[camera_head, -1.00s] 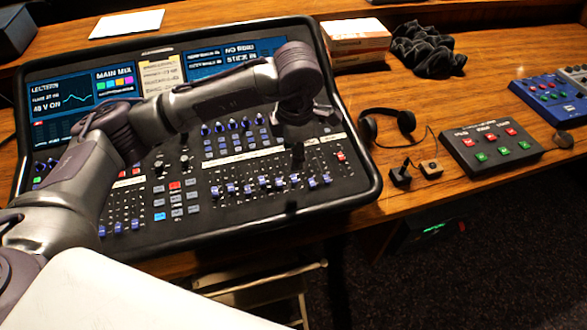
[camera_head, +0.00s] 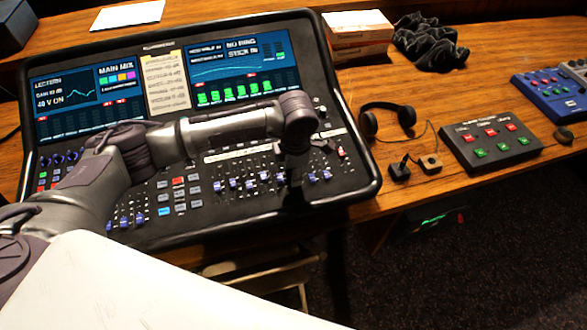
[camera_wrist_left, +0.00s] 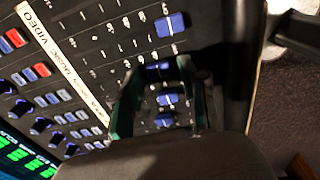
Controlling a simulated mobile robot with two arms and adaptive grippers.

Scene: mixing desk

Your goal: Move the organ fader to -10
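The mixing desk (camera_head: 372,185) has a bank of blue fader caps along its near side. I cannot read which fader is the organ one. My left gripper (camera_head: 295,188) points down over the right part of this bank. In the left wrist view, the left gripper (camera_wrist_left: 157,98) has its two fingers apart, with blue fader caps (camera_wrist_left: 167,100) showing between them. Another blue cap (camera_wrist_left: 170,25) lies beyond the fingers. I cannot tell whether a finger touches a cap. Fingers and arm hide some faders. My right gripper is not in view.
Headphones (camera_head: 388,119), small dark blocks (camera_head: 399,172), a black button box (camera_head: 490,143) and a blue pedal unit (camera_head: 560,92) lie right of the desk. Boxes (camera_head: 358,30) and black cloth (camera_head: 430,45) are behind. Wooden tabletop (camera_head: 455,90) is partly clear.

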